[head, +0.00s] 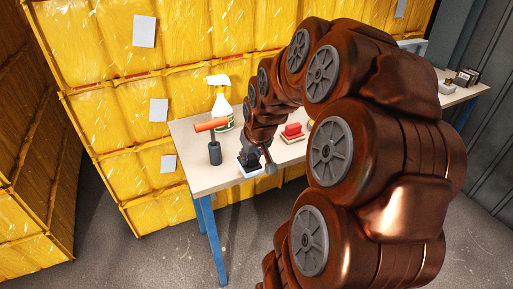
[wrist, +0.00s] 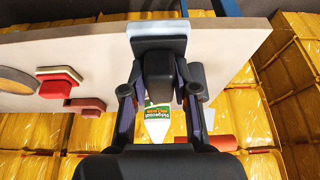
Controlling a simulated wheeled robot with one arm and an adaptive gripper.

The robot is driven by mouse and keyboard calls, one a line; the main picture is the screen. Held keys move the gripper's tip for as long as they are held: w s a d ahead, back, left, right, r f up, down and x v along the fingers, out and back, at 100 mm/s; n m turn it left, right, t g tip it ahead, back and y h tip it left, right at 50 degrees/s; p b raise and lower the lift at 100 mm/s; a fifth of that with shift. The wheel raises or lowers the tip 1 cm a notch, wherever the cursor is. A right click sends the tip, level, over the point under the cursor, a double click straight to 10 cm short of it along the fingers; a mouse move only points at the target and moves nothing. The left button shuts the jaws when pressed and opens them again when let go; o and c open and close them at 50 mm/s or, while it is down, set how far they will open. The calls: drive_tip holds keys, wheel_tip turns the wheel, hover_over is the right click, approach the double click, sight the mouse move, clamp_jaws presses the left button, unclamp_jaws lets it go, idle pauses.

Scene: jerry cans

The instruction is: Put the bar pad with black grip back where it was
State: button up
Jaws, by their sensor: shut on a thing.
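The bar pad with black grip shows in the wrist view as a pale blue-grey pad (wrist: 158,28) with a black grip (wrist: 159,76) between my fingers. My gripper (wrist: 160,88) is shut on that grip. In the head view the bar pad (head: 249,160) is at the front edge of the table, with my gripper (head: 262,157) beside it. I cannot tell whether the pad touches the tabletop. My fingers partly hide the grip.
The table (head: 205,181) also holds a spray bottle (head: 221,104), an orange-headed tool on a dark base (head: 214,150), and a red-gripped pad (head: 292,131) to the right. Small dark items (head: 466,77) stand at the far right end. Yellow crates (head: 100,120) stand behind.

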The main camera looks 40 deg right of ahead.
drive_tip(key=w+d+p, duration=0.1)
drive_tip(key=w+d, duration=0.2)
drive_tip(key=d, duration=0.1)
drive_tip(key=w+d+f+p, duration=0.1)
drive_tip(key=w+d, duration=0.1)
drive_tip(key=d, duration=0.2)
drive_tip(key=w+d+p, duration=0.1)
drive_tip(key=w+d, duration=0.2)
drive_tip(key=d, duration=0.1)
drive_tip(key=shift+w+d+f, duration=0.25)
drive_tip(key=shift+w+d, duration=0.05)
drive_tip(key=shift+d+f+p, duration=0.1)
drive_tip(key=shift+f+p, duration=0.4)
drive_tip(key=shift+f, duration=1.2)
drive_tip(key=shift+f, duration=0.15)
drive_tip(key=o, duration=1)
